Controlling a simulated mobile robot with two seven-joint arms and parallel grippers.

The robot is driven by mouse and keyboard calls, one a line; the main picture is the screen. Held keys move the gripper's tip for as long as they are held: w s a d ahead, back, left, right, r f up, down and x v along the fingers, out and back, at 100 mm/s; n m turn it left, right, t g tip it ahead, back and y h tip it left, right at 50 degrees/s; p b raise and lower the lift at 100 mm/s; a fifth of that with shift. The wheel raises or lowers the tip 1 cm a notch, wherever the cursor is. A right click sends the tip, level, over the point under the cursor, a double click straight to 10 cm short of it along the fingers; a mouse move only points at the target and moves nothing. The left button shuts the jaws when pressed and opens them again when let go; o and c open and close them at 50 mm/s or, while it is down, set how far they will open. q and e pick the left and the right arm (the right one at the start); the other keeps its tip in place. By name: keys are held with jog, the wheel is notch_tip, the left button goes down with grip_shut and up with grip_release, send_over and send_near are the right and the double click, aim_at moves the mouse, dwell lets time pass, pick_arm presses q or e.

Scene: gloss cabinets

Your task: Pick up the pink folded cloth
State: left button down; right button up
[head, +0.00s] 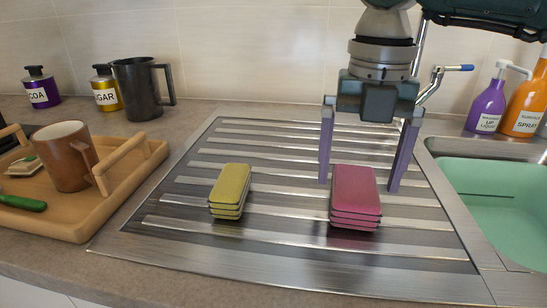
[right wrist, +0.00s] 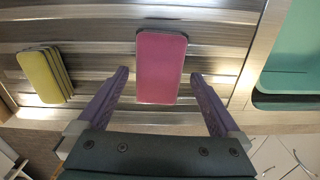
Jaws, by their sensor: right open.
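The pink folded cloth (head: 355,194) lies on the ribbed metal draining board (head: 270,246), right of a yellow folded cloth (head: 231,188). My right gripper (head: 360,188) points down at the pink cloth, its two purple fingers spread wide, with nothing held between them. In the right wrist view the pink cloth (right wrist: 160,66) lies ahead between the open fingers (right wrist: 160,78), with gaps on both sides. I cannot tell the exact height of the fingertips above the board. My left gripper is not in view.
A green sink (head: 500,205) is at the right, with purple (head: 487,105) and orange (head: 526,105) bottles behind it. A wooden tray (head: 120,185) with a brown mug (head: 66,157) is at the left. A dark jug (head: 137,90) stands behind. The board's front is clear.

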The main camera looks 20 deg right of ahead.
jog(key=shift+f, duration=1.4)
jog(key=c, duration=1.3)
jog(key=shift+o, duration=0.2)
jog(key=shift+r, duration=0.1)
